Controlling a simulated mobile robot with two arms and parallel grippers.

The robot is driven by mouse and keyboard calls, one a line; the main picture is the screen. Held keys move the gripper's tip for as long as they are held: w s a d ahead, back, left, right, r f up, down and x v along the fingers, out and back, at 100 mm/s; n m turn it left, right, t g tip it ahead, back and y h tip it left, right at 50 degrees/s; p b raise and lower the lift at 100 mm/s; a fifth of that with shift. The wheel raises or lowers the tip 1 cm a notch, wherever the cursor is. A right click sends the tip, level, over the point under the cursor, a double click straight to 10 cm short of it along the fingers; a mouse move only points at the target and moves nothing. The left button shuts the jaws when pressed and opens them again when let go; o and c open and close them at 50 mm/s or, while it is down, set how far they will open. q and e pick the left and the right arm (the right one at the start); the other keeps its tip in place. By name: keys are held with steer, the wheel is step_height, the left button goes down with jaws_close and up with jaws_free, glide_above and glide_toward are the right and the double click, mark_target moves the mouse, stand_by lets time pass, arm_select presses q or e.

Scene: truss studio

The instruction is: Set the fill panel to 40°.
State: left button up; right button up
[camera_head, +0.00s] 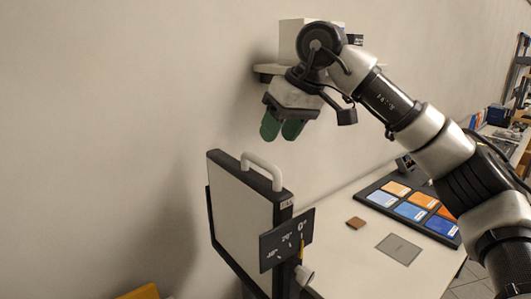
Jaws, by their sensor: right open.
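The fill panel (238,205) is an upright, pale flat panel with a dark frame and a light loop handle (262,172) on its top edge. A dark scale plate (287,240) on its right side carries marks that read 40°, 20° and 0°. A thin orange pointer (301,246) stands below the 0° mark. A pale knob (304,275) sits under the plate. My right gripper (282,131) has green fingertips pointing down. It is open and empty, above the handle and apart from it. My left gripper is not in view.
A pale table (360,262) holds a dark tray of orange and blue swatches (414,208), a small brown square (356,222) and a grey square (398,249). A white box (292,38) stands on a wall shelf behind my right arm. A yellow object (140,293) shows bottom left.

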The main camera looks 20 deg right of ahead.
mark_target(263, 160)
steer(key=p+x, duration=0.1)
steer(key=x, duration=0.4)
steer(key=shift+w+a+f, duration=0.2)
steer(key=shift+a+f, duration=0.05)
steer(key=shift+a, duration=0.05)
steer(key=shift+w+f, duration=0.1)
steer(key=shift+f, duration=0.4)
steer(key=shift+a, duration=0.1)
jaws_close()
